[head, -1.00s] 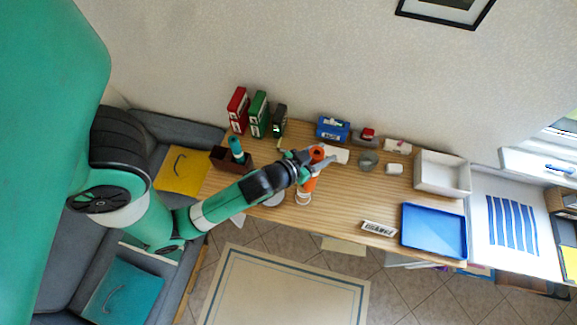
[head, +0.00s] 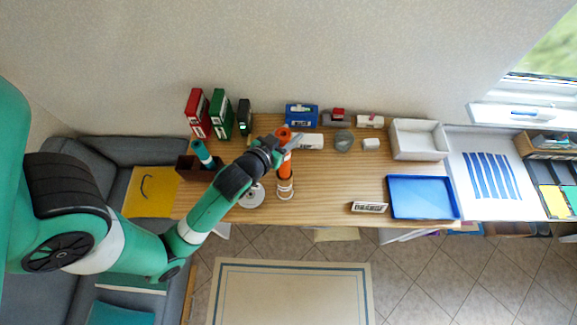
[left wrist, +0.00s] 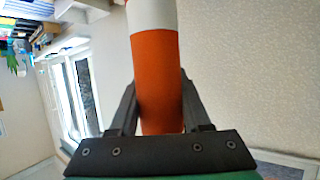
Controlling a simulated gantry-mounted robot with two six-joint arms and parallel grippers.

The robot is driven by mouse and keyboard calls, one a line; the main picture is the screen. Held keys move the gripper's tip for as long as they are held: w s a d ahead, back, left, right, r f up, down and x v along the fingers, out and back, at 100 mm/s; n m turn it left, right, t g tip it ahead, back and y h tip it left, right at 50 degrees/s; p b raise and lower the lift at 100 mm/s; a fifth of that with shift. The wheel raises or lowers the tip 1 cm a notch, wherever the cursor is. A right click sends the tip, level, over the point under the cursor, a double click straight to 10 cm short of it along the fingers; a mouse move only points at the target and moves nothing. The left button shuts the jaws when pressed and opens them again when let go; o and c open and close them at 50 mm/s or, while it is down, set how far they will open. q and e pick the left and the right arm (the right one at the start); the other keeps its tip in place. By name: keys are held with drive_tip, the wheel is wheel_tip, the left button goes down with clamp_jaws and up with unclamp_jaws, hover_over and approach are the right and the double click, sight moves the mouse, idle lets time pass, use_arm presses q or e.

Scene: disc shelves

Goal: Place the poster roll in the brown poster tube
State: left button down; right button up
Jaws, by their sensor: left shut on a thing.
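The poster roll (head: 284,163) is orange with white bands and a hollow top end. It stands roughly upright near the front middle of the wooden table in the head view. My left gripper (head: 279,145) is shut on its upper part. In the left wrist view the orange roll (left wrist: 158,85) with a white band lies between the two dark fingers. Whether its lower end touches the table is unclear. A dark brown open holder (head: 190,172), the only brown container that I see, is at the table's left end, with a teal roll (head: 202,153) in it. My right gripper is not in view.
A white round base (head: 252,196) is left of the held roll. Red (head: 197,114) and green (head: 221,114) binders and a blue caddy (head: 301,117) line the back. A blue tray (head: 421,198) and white bin (head: 418,141) are at right.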

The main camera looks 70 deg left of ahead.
sight(289, 163)
use_arm(q)
wheel_tip(289, 163, down, 13)
drive_tip(key=shift+r+b, duration=0.2)
drive_tip(key=shift+b, duration=0.95)
wheel_tip(289, 163, down, 4)
drive_tip(key=shift+f+b, duration=0.15)
drive_tip(key=shift+b, duration=0.65)
drive_tip(key=shift+c, duration=1.8)
unclamp_jaws()
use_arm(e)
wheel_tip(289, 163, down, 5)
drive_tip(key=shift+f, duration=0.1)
use_arm(q)
drive_tip(key=b+v, duration=0.1)
drive_tip(key=v, duration=1.1)
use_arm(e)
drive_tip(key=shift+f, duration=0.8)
use_arm(q)
drive_tip(key=shift+w, duration=0.1)
